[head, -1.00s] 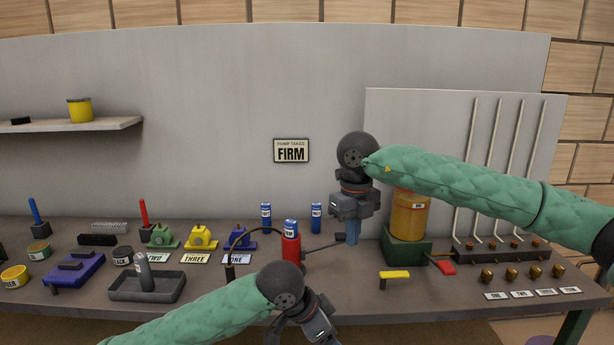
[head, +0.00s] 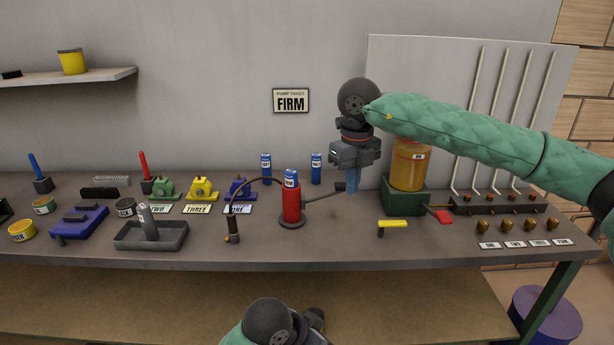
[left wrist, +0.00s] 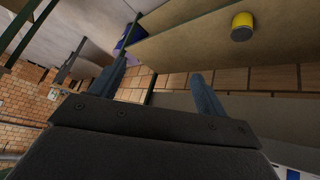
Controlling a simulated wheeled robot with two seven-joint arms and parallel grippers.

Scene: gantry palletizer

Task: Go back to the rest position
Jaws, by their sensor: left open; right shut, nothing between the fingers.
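My right gripper (head: 352,186) hangs fingers down above the bench, between the red pump and the green-based amber container, by the end of the pump's lever. It is shut and empty. My left arm shows only at the bottom of the head view, in front of the bench and below its top; its fingers are hidden there. In the left wrist view my left gripper (left wrist: 160,88) is open, its two blue fingers apart with nothing between them.
The workbench (head: 420,248) carries a red pump (head: 291,205), a grey tray (head: 122,238), a yellow-handled tool (head: 392,223) and an amber container (head: 408,165). A lower shelf (head: 150,300) and a purple bin (head: 548,312) are below. A yellow can (left wrist: 242,26) shows in the left wrist view.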

